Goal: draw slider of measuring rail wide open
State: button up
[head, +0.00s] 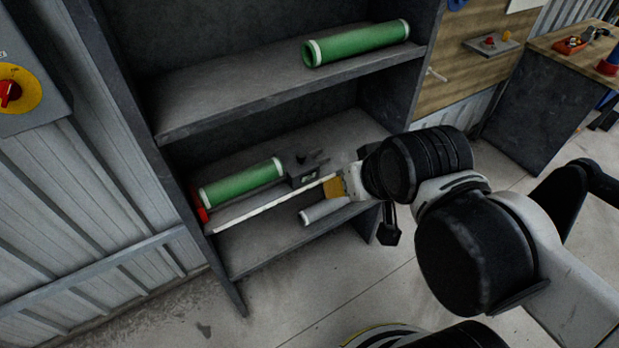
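The measuring rail (265,208) is a long, thin, pale bar along the front of the lower shelf. A red end piece (202,214) sits at its left end. A dark block with a small display (306,176), which looks like the slider, is at the right part of the rail. My gripper (338,187) is at the rail's right end, close to the block, with a tan piece at its tip. My wrist hides the rail beyond it. I cannot tell whether the gripper touches the slider or whether its fingers are open or shut.
A green roll (242,183) lies behind the rail, and a white roll (324,211) lies in front of it. Another green roll (357,44) lies on the upper shelf (230,98), above my gripper. The cabinet's left side panel (128,110) bounds the space. A workbench stands at far right.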

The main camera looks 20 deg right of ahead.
aim_at(300, 168)
jog(key=k+j+u, duration=0.15)
jog(key=u, duration=0.35)
jog(key=k+j+u, duration=0.2)
jog(key=u, duration=0.25)
